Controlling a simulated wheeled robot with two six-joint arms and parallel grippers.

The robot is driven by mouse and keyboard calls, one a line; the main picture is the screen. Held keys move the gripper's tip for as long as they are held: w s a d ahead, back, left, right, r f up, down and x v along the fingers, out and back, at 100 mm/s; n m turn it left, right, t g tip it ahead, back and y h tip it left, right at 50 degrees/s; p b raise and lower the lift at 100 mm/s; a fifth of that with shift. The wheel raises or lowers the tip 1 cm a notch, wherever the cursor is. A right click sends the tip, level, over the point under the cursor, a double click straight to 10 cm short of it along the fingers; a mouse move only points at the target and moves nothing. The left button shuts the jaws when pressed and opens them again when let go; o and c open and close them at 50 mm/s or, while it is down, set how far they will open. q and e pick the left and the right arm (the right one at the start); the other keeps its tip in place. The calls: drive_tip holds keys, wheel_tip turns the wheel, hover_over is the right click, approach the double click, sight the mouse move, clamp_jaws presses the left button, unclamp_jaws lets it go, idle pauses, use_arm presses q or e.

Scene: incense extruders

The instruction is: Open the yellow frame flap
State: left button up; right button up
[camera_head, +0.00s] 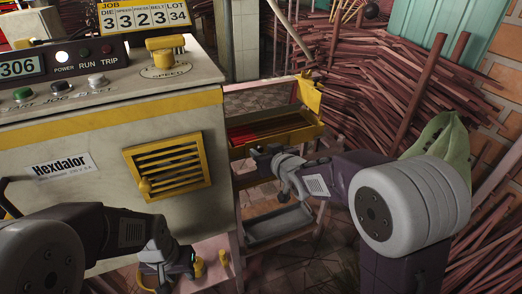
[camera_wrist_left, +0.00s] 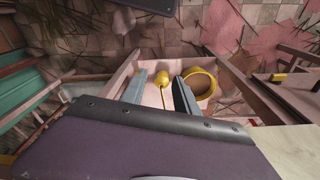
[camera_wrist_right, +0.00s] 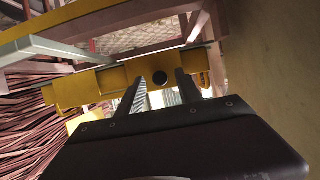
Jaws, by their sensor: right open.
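A yellow-framed louvred panel (camera_head: 170,165) with a knob at its lower left lies closed against the machine's front. A second yellow frame (camera_head: 275,132) juts out beyond the machine's right edge, with red sticks inside and a raised yellow plate (camera_head: 310,93) at its far end. I cannot tell which is the named flap. My right gripper (camera_head: 262,158) is open just below this frame; in the right wrist view yellow parts (camera_wrist_right: 75,92) show beyond its parted fingers.
The machine (camera_head: 85,165) fills the left, with buttons and displays on top. A grey tray (camera_head: 280,226) sits low beneath my right gripper. A yellow ring (camera_wrist_left: 200,84) lies right of my left fingers. Piled sticks (camera_head: 370,85) crowd the right.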

drive_tip(key=shift+c, duration=0.2)
clamp_jaws()
drive_tip(key=shift+s+d+f+t+y+b, duration=0.15)
drive_tip(key=shift+s+f+t+y+b, duration=0.55)
drive_tip(key=shift+b, duration=3.25)
drive_tip(key=shift+s+d+f+t+y+b, duration=0.1)
drive_tip(key=shift+f+t+b, duration=1)
drive_tip(key=shift+b, duration=2.9)
drive_tip(key=shift+s+d+f+t+y+b, duration=0.25)
drive_tip(key=shift+t+b, duration=1.35)
drive_tip(key=shift+b, duration=2.35)
drive_tip(key=shift+s+a+r, duration=0.1)
drive_tip(key=shift+o, duration=0.2)
unclamp_jaws()
